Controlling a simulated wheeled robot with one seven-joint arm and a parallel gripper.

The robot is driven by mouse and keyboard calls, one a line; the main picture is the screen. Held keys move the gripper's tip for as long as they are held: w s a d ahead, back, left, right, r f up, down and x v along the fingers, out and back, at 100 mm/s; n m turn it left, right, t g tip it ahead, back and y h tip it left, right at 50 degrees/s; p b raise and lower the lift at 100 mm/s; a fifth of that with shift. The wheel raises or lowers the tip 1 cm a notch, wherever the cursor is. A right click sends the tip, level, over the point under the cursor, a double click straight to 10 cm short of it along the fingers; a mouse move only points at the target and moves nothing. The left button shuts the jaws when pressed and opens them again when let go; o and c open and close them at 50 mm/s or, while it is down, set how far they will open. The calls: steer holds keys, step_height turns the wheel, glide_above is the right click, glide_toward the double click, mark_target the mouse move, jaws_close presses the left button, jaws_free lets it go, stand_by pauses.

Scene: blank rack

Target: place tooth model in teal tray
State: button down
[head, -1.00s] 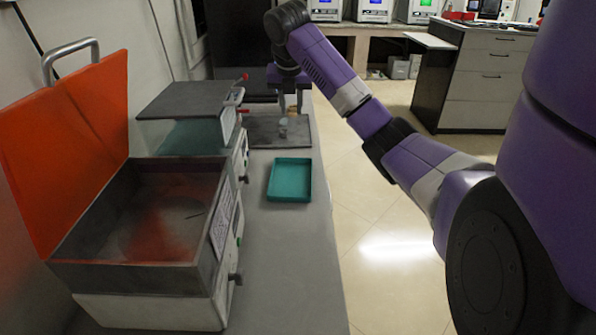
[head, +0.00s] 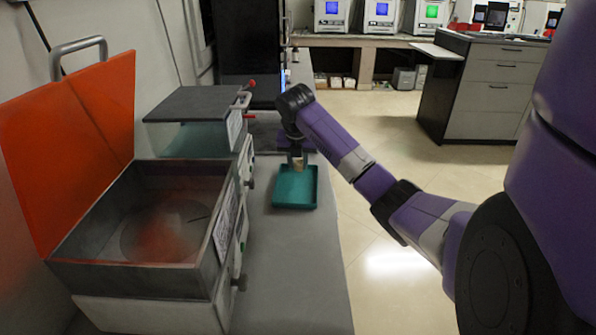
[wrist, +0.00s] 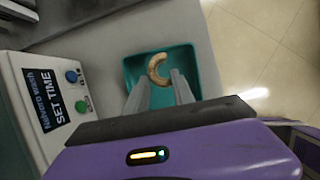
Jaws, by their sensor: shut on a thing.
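The tooth model is a beige, C-shaped arch (wrist: 157,69), seen in the wrist view between the tips of my gripper (wrist: 160,82). My gripper, also in the head view (head: 298,163), is shut on it and points down. The teal tray (head: 294,204) is a shallow open box on the grey counter. My gripper and the model are over the tray's far part in the head view. In the wrist view the tray (wrist: 198,68) lies behind the model, and its visible floor looks empty. The exact height above the tray floor is hard to tell.
An open grey machine with a raised orange lid (head: 85,130) stands left on the counter. Behind it is a box with a dark lid (head: 195,103). Their fronts lie close to the tray's left. The counter nearer than the tray is clear.

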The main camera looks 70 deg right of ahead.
mark_target(298, 167)
steer(key=shift+f, duration=1.5)
steer(key=shift+f, duration=0.15)
steer(key=c, duration=1.1)
jaws_free()
steer(key=p+v, duration=0.1)
steer(key=v, duration=1.1)
steer(key=shift+r, duration=0.2)
